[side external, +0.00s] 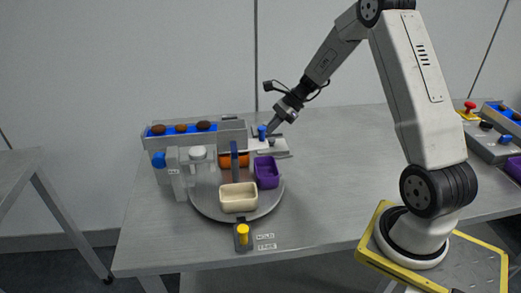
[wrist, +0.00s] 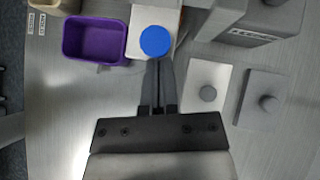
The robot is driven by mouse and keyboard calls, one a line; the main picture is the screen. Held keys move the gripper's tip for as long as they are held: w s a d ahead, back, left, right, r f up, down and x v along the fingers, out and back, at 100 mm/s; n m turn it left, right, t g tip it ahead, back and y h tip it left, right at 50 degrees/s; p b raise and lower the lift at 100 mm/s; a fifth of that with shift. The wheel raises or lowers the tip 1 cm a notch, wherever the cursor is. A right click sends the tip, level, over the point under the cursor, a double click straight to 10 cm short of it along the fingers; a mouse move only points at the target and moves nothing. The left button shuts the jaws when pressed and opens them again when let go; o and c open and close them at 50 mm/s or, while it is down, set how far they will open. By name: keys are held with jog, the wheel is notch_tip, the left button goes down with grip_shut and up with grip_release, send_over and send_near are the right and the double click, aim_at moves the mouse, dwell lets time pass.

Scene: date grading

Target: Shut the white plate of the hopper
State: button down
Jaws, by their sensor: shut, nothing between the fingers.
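The white plate (side external: 281,154) sticks out to the right of the grey hopper (side external: 232,136) in the side view. A blue knob (side external: 262,132) stands at the plate; in the wrist view its round top (wrist: 155,41) shows over a white surface (wrist: 139,22). My gripper (side external: 271,128) is shut and empty, close to the blue knob. In the wrist view its fingertips (wrist: 158,63) end just below the knob; whether they touch it I cannot tell.
A round turntable (side external: 215,214) carries a purple bin (side external: 267,172), a cream bin (side external: 239,197) and an orange bin (side external: 238,160). A blue channel (side external: 193,130) with several dates stands behind. A yellow-topped knob (side external: 243,234) stands in front. The table's right middle is clear.

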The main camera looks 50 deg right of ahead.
jog(key=shift+w+a, duration=0.15)
jog(key=shift+a, duration=0.1)
jog(key=s+d+f+v, duration=0.1)
jog(key=d+f+v, duration=0.1)
jog(key=v, duration=1.1)
jog(key=s+a+f+n+h, duration=0.2)
jog(key=s+a+n, duration=0.1)
jog(key=a+n, duration=0.5)
jog(key=s+a+f+n+g+h, duration=0.1)
jog(key=s+a+f+n+h, duration=0.1)
jog(key=a+n, duration=0.6)
jog(key=s+a+f+n+g+h, duration=0.1)
jog(key=s+a+f+n+h, duration=0.1)
jog(key=s+a+n, duration=0.3)
jog(key=a+n+h, duration=0.1)
jog(key=a+n, duration=0.2)
jog(key=a, duration=0.2)
jog(key=shift+a+h, duration=0.25)
jog(key=shift+h, duration=0.15)
